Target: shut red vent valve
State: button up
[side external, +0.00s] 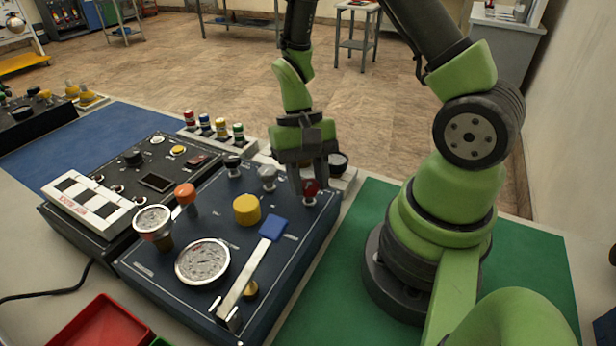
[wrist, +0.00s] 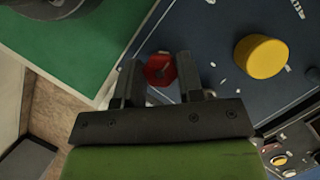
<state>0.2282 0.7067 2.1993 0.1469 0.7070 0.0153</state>
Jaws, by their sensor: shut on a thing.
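The red vent valve (side external: 311,187) is a small red knob at the back right corner of the dark blue panel (side external: 180,275). In the wrist view the red knob (wrist: 160,69) sits between the two dark fingers of my gripper (wrist: 158,80). My gripper (side external: 305,180) points down over that corner in the side view, and its fingers are shut on the knob. The fingers hide part of the knob in the side view.
A white knob (side external: 267,176) and a black knob (side external: 232,164) stand left of the red one. A yellow knob (side external: 247,209), a blue-handled lever (side external: 272,229) and a gauge (side external: 203,262) are nearer the front. The green mat (side external: 355,235) lies right of the panel.

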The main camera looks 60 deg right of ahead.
jog(key=shift+m, duration=0.4)
jog(key=o, duration=0.9)
jog(key=v, duration=1)
jog(key=shift+d, duration=0.1)
notch_tip(320, 180, up, 8)
jog(key=n+t+h, duration=0.1)
jog(key=n+t, duration=0.1)
jog(key=t, duration=0.2)
send_over(304, 185)
jog(key=s+a+r+n+t, duration=0.1)
jog(key=s+t, duration=0.1)
jog(key=s+a+r+n+t, duration=0.1)
jog(key=s+r+t, duration=0.1)
jog(key=s+a+r+n+t, duration=0.1)
jog(key=s+r+t, duration=0.1)
jog(key=shift+s+a+r, duration=0.1)
jog(key=shift+s+a, duration=0.05)
jog(key=shift+a, duration=0.05)
